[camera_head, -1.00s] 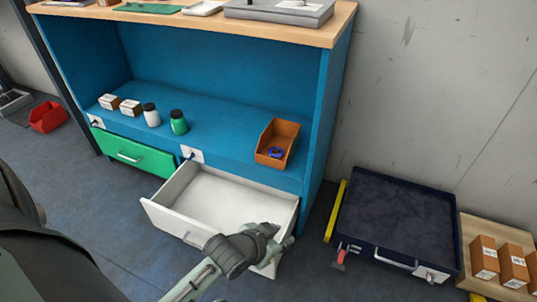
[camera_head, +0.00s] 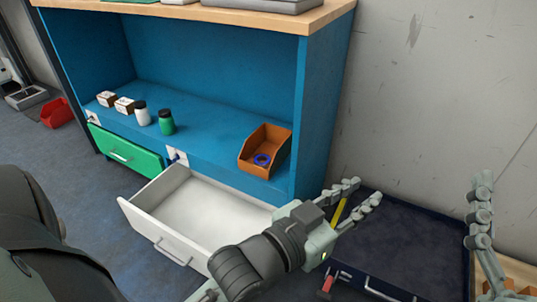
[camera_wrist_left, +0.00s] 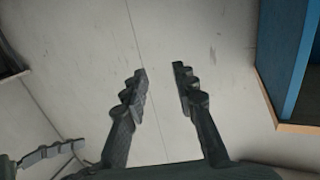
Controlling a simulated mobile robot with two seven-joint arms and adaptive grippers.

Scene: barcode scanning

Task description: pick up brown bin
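The brown bin (camera_head: 280,153) sits on the blue shelf at its right end, with a blue ring-shaped item (camera_head: 262,160) inside. My left gripper (camera_head: 366,191) is to the right of the bin and apart from it, in front of the cabinet's right side. Its two fingers are spread with nothing between them, and the left wrist view (camera_wrist_left: 160,75) shows only bare wall beyond them. My right gripper (camera_head: 481,205) shows in part at the right edge of the head view. How far its fingers are apart is unclear.
A white drawer (camera_head: 150,215) stands pulled out below the shelf, beside a green drawer (camera_head: 125,150). A white jar (camera_head: 142,115), a green jar (camera_head: 166,123) and small boxes (camera_head: 124,105) stand on the shelf's left. A dark tray (camera_head: 415,240) lies at right.

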